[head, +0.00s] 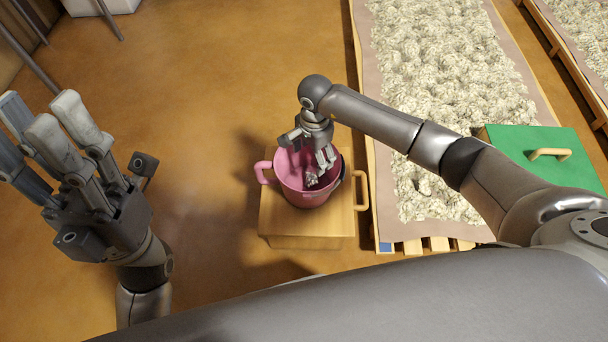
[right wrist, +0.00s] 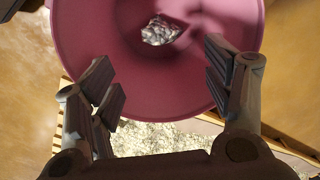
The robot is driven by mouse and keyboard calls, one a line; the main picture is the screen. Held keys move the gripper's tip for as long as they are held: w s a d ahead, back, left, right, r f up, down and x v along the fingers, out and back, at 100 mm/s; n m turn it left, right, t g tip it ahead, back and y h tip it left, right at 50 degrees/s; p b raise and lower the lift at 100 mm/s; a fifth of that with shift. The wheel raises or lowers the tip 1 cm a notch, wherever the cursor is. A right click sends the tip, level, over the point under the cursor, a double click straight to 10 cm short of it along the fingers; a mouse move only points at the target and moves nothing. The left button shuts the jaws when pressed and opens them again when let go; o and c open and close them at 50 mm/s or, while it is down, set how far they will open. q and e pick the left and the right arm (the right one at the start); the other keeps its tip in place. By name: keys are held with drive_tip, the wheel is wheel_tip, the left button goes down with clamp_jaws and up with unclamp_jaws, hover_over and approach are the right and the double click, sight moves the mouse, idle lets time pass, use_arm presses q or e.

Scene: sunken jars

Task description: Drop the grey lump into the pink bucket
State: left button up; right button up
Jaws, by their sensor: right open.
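The pink bucket (head: 293,190) stands upright on a wooden box, its handle to the left. In the right wrist view the bucket (right wrist: 85,45) fills the upper part. The grey lump (right wrist: 160,30), crinkled and silvery, shows inside its mouth; whether it rests on the bottom is hard to tell. My right gripper (head: 318,165) points down over the bucket. Its fingers (right wrist: 160,85) are spread apart, with no lump between them. My left gripper (head: 45,125) is raised at the left, away from the bucket, its fingers apart and empty.
The wooden box (head: 285,241) has a handle on its right side. A long bed of pale crumpled material (head: 440,60) lies to the right, with a green lid (head: 535,170) at its near end. Brown floor (head: 220,60) is open behind and left of the box.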

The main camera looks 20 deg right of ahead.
drive_tip(key=shift+r, duration=0.15)
wheel_tip(320, 180, up, 12)
idle(0.3)
idle(0.4)
